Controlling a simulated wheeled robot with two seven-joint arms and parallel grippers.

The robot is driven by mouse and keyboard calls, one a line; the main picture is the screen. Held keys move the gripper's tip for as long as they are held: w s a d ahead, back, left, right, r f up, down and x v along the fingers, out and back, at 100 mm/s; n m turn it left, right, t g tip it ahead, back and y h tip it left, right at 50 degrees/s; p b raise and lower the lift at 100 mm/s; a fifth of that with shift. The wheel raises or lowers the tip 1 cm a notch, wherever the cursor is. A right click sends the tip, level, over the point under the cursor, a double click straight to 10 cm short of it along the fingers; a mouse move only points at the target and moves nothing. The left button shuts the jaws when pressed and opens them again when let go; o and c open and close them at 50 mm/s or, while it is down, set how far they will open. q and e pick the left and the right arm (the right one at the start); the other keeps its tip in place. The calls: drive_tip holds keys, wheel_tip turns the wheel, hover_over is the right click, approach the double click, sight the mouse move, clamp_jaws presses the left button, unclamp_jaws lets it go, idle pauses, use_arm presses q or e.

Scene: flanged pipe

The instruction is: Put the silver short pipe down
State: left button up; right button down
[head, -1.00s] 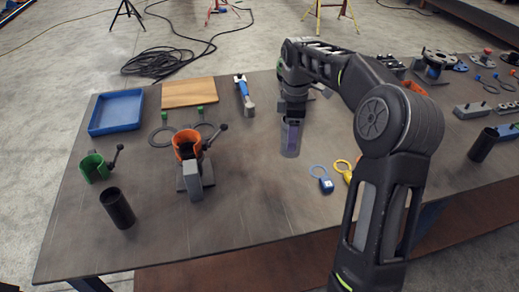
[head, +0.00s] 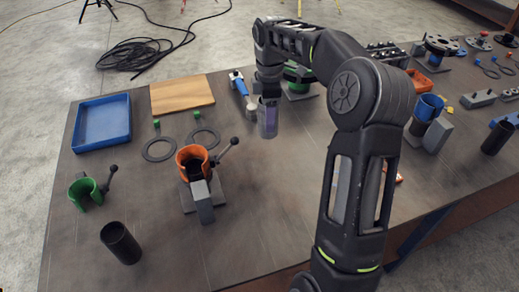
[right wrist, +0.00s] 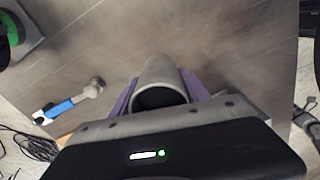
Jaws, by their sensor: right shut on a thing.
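The silver short pipe (head: 268,132) is upright in my right gripper (head: 268,112), over the back middle of the table. The purple fingers are shut on it. In the right wrist view, the pipe (right wrist: 162,72) sits between the two purple fingers (right wrist: 158,92), with its open end towards the camera. I cannot tell whether its lower end touches the table (head: 280,185). My left gripper is not in view.
A blue-handled tool (head: 239,83) lies just left of the pipe. An orange clamp (head: 192,160), green clamp (head: 86,190), black pipe (head: 121,243), blue tray (head: 102,122) and wooden board (head: 181,94) stand further left. A blue clamp (head: 428,107) is at right. The table's middle front is clear.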

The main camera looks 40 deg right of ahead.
drive_tip(key=shift+s+r, duration=0.15)
drive_tip(key=shift+s, duration=0.15)
wheel_tip(320, 180, down, 5)
drive_tip(key=shift+w+f+p, duration=0.1)
drive_tip(key=shift+p, duration=0.25)
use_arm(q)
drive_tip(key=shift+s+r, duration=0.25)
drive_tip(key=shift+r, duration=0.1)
use_arm(e)
wheel_tip(320, 180, down, 4)
drive_tip(key=shift+f+p, duration=0.2)
drive_tip(key=shift+p, duration=0.25)
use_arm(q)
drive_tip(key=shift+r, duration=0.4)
use_arm(e)
drive_tip(key=shift+f, duration=0.25)
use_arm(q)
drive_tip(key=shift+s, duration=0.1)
use_arm(e)
drive_tip(key=shift+f, duration=0.15)
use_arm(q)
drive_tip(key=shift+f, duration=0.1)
use_arm(e)
drive_tip(key=c, duration=0.5)
unclamp_jaws()
